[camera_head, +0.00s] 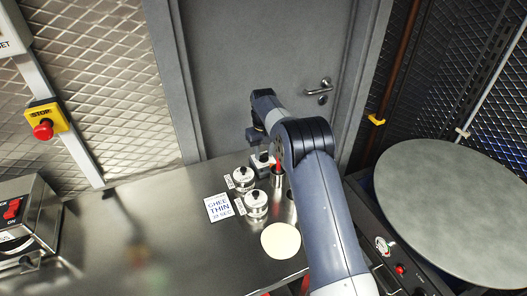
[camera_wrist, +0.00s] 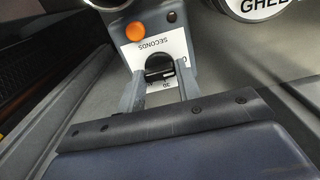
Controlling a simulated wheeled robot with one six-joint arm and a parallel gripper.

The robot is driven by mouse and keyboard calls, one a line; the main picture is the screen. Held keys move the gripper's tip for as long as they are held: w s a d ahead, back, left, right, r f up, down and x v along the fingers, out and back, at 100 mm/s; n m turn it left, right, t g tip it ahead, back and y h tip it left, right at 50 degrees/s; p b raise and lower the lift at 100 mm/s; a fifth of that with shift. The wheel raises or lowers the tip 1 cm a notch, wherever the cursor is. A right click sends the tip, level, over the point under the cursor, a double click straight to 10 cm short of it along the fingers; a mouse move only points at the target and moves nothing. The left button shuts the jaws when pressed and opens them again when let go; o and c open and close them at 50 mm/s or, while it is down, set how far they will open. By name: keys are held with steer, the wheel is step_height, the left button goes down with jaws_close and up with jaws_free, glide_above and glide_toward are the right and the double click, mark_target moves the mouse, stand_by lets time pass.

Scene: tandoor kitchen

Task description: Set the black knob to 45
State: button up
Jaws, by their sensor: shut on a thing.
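The black knob (camera_wrist: 157,68) sits on a white dial plate marked SECONDS, on the front of a grey box (camera_wrist: 120,62). My gripper (camera_wrist: 159,77) is shut on the knob, with one finger on each side of it. Part of the knob and some dial marks are hidden between the fingers, and I cannot read its setting surely. In the head view the box (camera_head: 262,164) stands at the back of the steel counter, partly behind my gripper. An orange round light or button (camera_wrist: 136,31) and a dark round one (camera_wrist: 172,16) are on the box above the dial.
Two lidded steel pots (camera_head: 255,204) and a GHEE THIN card (camera_head: 218,207) stand close left of my arm. A pale flat disc (camera_head: 281,241) lies nearer. A large round grey plate (camera_head: 455,210) is at right.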

steer(key=c, duration=0.4)
steer(key=shift+m, duration=0.4)
steer(key=m, duration=0.4)
steer(key=shift+m+b, duration=0.3)
steer(key=shift+m, duration=0.1)
steer(key=m, duration=0.4)
steer(key=shift+r+m, duration=0.1)
steer(key=shift+m, duration=0.2)
steer(key=m, duration=0.3)
steer(key=shift+m, duration=0.3)
steer(key=m, duration=1.2)
steer(key=shift+m, duration=0.4)
